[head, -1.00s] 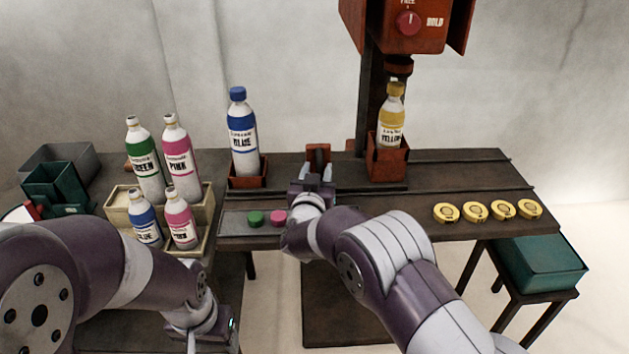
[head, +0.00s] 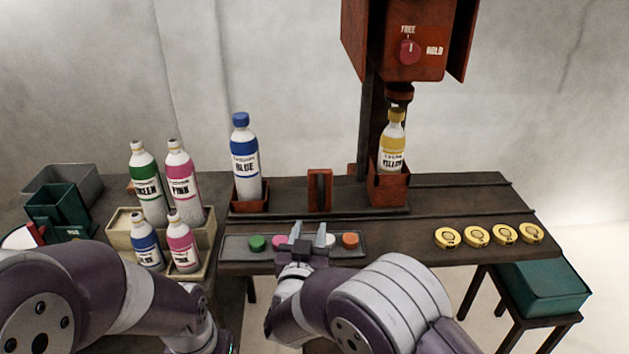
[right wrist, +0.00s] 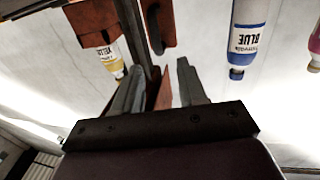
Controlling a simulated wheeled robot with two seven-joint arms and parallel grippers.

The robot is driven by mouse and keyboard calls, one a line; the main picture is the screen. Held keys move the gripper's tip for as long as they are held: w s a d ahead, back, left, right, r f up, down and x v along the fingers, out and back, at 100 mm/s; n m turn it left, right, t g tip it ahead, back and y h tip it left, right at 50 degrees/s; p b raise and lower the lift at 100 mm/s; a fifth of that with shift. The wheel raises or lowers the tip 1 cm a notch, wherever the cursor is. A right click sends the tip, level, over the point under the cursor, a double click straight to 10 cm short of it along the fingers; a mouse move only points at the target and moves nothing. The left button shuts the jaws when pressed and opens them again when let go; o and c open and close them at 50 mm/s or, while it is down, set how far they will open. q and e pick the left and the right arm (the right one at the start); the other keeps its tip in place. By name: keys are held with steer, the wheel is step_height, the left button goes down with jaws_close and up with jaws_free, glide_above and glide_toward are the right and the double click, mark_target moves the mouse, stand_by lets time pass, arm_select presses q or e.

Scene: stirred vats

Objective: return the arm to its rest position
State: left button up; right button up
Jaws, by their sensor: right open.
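My right gripper (head: 308,236) is open and empty, low in front of the bench, over the grey tray of caps (head: 370,244). In the right wrist view its two fingers (right wrist: 160,90) stand apart with nothing between them. My left arm (head: 110,290) comes in at the lower left; its gripper is not clearly visible at the bottom of the head view. The large blue bottle (head: 244,165) stands in a red holder (head: 250,193). The yellow bottle (head: 392,145) stands in another red holder (head: 388,187) under the red machine head (head: 395,40).
A crate (head: 205,240) with green, pink and blue bottles stands at left, near dark green bins (head: 60,205). Several yellow discs (head: 476,236) lie on the bench at right. A teal bin (head: 545,285) sits on a low stand. An empty red holder (head: 319,190) stands mid-bench.

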steer(key=s+a+f+n+g+y, duration=0.3)
steer(key=s+a+f+g+y, duration=0.15)
steer(key=f, duration=0.45)
steer(key=s+d+f+n+g, duration=0.1)
steer(key=s+d+f+g, duration=0.3)
steer(key=s+d+g, duration=0.75)
steer(key=s+d+r+m+h, duration=0.15)
steer(key=s+d, duration=0.25)
steer(key=d, duration=0.4)
steer(key=s+d+r+m+h, duration=0.1)
steer(key=s+d+r, duration=0.25)
steer(key=d, duration=0.35)
step_height(320, 180, up, 16)
steer(key=p, duration=1.6)
steer(key=shift+s+a, duration=0.25)
steer(key=shift+a, duration=0.1)
